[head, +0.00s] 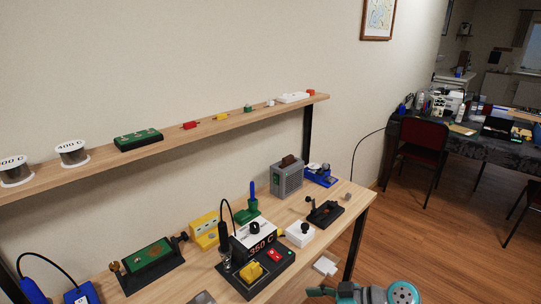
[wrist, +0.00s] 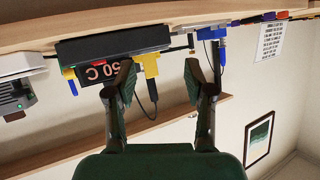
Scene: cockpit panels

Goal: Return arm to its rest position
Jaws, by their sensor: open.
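My gripper (wrist: 160,80) shows in the wrist view with its two dark fingers spread apart and nothing held between them. That view looks upside down at the workbench. The soldering station (wrist: 112,48) with its "350 C" display appears beyond the fingers, partly behind the left one. In the head view, teal and grey parts of my arm (head: 375,294) show at the bottom edge, right of the workbench. I cannot clearly make out the gripper's fingers there.
The wooden workbench (head: 345,197) carries the soldering station (head: 256,252), a green board in a holder (head: 150,262), a grey box (head: 286,178) and other tools. A wall shelf (head: 85,173) runs above it. Open floor (head: 430,235) lies right, with red chairs (head: 424,138) beyond.

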